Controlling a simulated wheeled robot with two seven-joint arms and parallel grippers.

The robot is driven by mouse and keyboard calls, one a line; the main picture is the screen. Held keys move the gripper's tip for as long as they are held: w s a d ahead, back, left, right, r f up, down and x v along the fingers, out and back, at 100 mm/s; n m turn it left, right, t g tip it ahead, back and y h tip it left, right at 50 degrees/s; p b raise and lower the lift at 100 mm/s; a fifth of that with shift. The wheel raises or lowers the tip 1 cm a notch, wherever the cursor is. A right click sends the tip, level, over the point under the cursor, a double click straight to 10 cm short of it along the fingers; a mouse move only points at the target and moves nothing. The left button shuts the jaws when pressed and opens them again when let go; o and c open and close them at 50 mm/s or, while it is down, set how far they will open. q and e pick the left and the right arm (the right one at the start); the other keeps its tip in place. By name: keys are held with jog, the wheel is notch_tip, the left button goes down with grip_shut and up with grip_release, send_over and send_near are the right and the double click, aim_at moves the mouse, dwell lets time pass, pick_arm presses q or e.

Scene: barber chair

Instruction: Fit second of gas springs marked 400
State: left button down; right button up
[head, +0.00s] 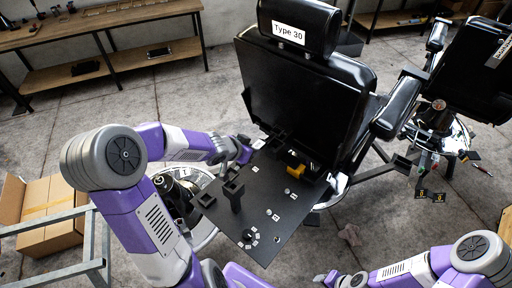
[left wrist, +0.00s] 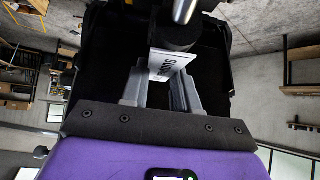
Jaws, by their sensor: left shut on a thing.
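In the left wrist view, my left gripper (left wrist: 160,95) is shut on a gas spring (left wrist: 178,38), with a black body, a bright metal rod and a white label. The label's print is at an angle and I cannot read it surely. In the head view my left gripper (head: 244,149) is at the far left edge of a black plate (head: 262,200), low beside the barber chair (head: 297,95) marked "Type 30". The spring is hard to make out there. My right gripper (head: 322,278) is at the bottom edge, small, its jaws unclear.
The plate carries black upright holders (head: 233,190), a yellow block (head: 295,167) and small labelled parts. A second chair (head: 475,65) stands at right, with small coloured items near its base. A cardboard box (head: 50,210) and grey metal frame (head: 60,232) are at left; benches (head: 100,18) line the back.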

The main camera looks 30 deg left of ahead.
pick_arm(q)
jog(key=shift+a, duration=0.15)
jog(key=shift+w+a+f, duration=0.1)
jog(key=shift+w+f, duration=0.15)
jog(key=shift+w, duration=0.4)
jog(key=shift+r, duration=0.15)
jog(key=shift+s+f+b, duration=0.45)
jog(key=shift+f+b, duration=0.05)
jog(key=shift+b, duration=0.2)
jog(key=f+b, duration=0.2)
jog(key=shift+w+f, duration=0.3)
jog(key=shift+f, duration=0.1)
jog(key=shift+s+f+b, duration=0.1)
jog(key=shift+f+b, duration=0.85)
jog(key=shift+b, duration=0.15)
pick_arm(e)
jog(key=f, duration=0.4)
jog(key=w+f, duration=0.1)
jog(key=f, duration=0.1)
jog(key=shift+a, duration=0.15)
jog(key=shift+s+r, duration=0.1)
jog(key=shift+r, duration=0.25)
pick_arm(q)
jog(key=shift+f+b, duration=0.9)
jog(key=shift+f, duration=0.3)
pick_arm(e)
jog(key=shift+f, duration=1.15)
